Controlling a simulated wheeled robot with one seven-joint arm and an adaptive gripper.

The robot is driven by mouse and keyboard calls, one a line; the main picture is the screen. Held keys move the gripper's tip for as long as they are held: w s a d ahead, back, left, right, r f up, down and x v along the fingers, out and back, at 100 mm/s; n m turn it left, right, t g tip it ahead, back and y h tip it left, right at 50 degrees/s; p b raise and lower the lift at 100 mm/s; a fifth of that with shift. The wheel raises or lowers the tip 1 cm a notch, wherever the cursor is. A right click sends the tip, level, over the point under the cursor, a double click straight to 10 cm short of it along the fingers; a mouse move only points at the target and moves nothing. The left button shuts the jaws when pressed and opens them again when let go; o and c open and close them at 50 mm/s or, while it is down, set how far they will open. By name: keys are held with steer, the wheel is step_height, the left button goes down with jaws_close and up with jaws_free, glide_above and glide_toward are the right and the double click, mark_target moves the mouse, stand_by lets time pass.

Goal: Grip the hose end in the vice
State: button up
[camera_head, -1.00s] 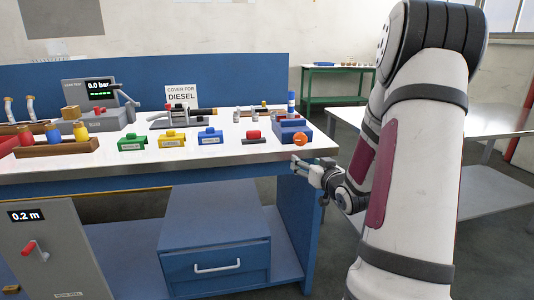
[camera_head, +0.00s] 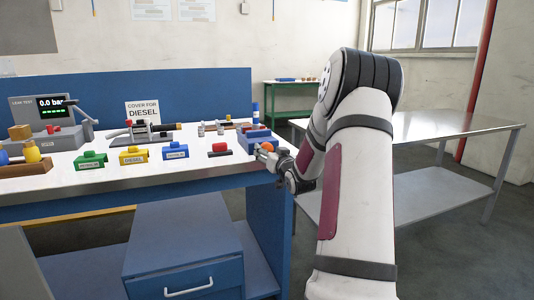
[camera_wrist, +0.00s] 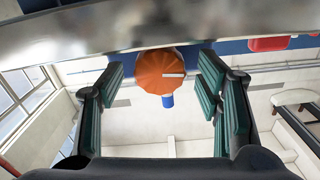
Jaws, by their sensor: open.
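A blue block-like fixture (camera_head: 257,136), which looks like the vice, stands at the right front corner of the bench. Its round orange knob (camera_head: 267,146) faces the bench edge. My gripper (camera_head: 266,153) is at that edge, close to the knob. In the wrist view the orange knob (camera_wrist: 160,72) lies between the two open green-padded fingers (camera_wrist: 160,86), with a gap on both sides. A dark hose-like piece (camera_head: 165,127) lies in a grey holder (camera_head: 140,135) further left. I cannot tell for sure whether it is the hose end.
The bench top (camera_head: 120,171) carries green (camera_head: 91,160), yellow (camera_head: 133,155) and blue (camera_head: 175,151) labelled blocks, plus a red button (camera_head: 219,148). A leak tester (camera_head: 50,110) stands at the left. A grey metal table (camera_head: 450,125) is at the right, beyond my arm.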

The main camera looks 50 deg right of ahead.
steer(key=shift+x, duration=0.85)
steer(key=shift+c, duration=0.3)
steer(key=c, duration=1.1)
steer(key=shift+m+p, duration=0.35)
steer(key=shift+m, duration=0.45)
steer(key=o, duration=1.2)
steer(key=shift+c, duration=0.2)
